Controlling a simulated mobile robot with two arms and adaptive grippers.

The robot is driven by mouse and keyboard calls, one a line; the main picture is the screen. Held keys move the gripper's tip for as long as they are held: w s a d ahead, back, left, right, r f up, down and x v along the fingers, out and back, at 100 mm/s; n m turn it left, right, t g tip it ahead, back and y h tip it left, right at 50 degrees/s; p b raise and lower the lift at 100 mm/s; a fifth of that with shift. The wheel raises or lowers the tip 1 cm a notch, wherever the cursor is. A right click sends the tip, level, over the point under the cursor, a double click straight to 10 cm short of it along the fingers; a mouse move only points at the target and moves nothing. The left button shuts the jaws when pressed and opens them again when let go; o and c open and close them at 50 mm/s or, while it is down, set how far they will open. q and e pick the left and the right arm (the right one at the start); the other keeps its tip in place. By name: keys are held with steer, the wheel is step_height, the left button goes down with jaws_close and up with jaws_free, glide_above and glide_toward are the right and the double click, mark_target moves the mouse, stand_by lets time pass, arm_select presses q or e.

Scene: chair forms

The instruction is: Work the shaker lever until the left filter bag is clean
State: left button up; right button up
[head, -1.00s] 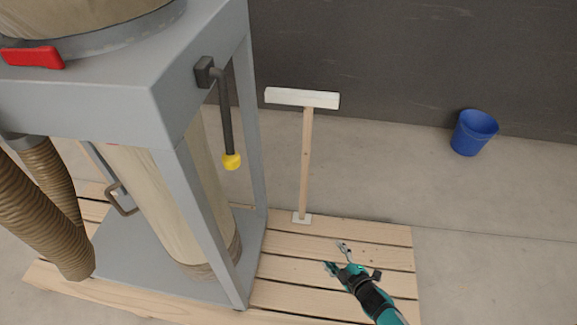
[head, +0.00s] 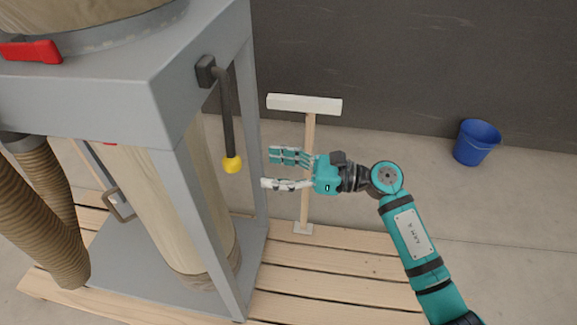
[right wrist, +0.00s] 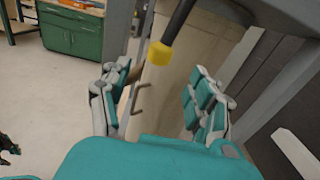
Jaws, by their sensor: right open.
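The shaker lever (head: 227,115) is a dark bar with a yellow knob (head: 232,165), hanging down from a bracket on the grey frame (head: 150,95). A beige filter bag (head: 160,210) hangs inside the frame, partly hidden by a post. My right gripper (head: 272,170) is open and empty, to the right of the knob and apart from it, with its fingers pointing left. In the right wrist view, the yellow knob (right wrist: 159,54) shows beyond and between the open fingers (right wrist: 160,95).
A T-shaped wooden stand (head: 307,170) with a pale crossbar stands close behind my right gripper. A blue bucket (head: 476,142) is on the floor at right. Ribbed hoses (head: 45,215) hang at left. A green cabinet (right wrist: 72,32) shows in the right wrist view.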

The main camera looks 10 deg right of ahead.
mark_target(232, 163)
steer(key=x, duration=0.8)
steer(key=shift+w+a, duration=0.1)
steer(key=shift+a, duration=0.2)
steer(key=shift+w+a, duration=0.1)
steer(key=shift+a, duration=0.35)
steer(key=c, duration=0.9)
steer(key=o, duration=0.5)
